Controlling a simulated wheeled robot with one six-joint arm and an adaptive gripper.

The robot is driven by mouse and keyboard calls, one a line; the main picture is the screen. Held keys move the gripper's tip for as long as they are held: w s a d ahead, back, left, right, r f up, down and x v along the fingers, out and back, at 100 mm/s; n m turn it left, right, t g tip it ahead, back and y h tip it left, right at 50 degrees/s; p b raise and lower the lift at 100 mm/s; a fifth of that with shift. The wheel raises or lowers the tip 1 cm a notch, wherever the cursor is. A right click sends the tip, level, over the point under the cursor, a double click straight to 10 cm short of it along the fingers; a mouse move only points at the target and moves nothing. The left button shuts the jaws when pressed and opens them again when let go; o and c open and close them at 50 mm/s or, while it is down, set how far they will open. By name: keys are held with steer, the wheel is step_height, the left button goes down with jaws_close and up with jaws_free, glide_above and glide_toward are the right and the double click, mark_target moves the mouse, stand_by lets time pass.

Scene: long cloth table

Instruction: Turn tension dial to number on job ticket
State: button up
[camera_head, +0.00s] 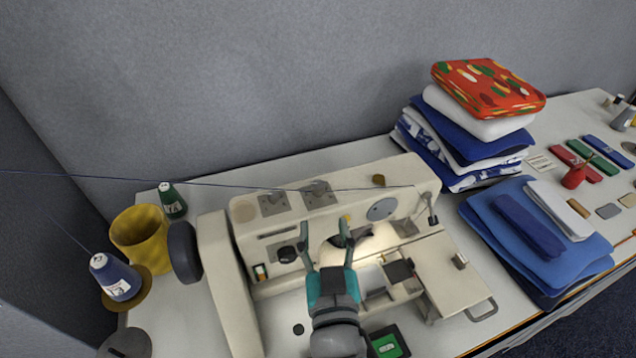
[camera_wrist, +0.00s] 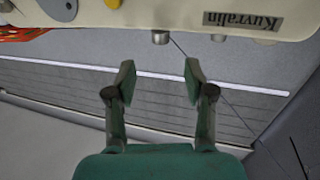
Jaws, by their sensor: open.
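The cream sewing machine (camera_head: 222,270) stands on the table and also shows along the top of the wrist view (camera_wrist: 215,15), with its name upside down. A black knob (camera_head: 287,255) sits on its front and a grey disc (camera_head: 382,209) at its right end; I cannot tell for sure which is the tension dial. My gripper (camera_head: 325,232) is open and empty in front of the machine, right of the black knob and apart from it. Its spread fingers show in the wrist view (camera_wrist: 159,78). A small pale card (camera_head: 541,163) lies by the cloth stack; its writing is unreadable.
A thread cone (camera_head: 116,278) and a yellow mug (camera_head: 140,236) stand at left. Folded fabrics (camera_head: 480,125) are stacked behind at right, with blue cloths (camera_head: 560,258) before them. A small dark tray with a green item (camera_head: 388,345) lies near my arm. Thread runs above the machine.

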mark_target(318, 190)
steer(key=w, duration=1.1)
steer(key=shift+a+r, duration=0.15)
steer(key=shift+a, duration=0.05)
steer(key=shift+c, duration=0.3)
jaws_close()
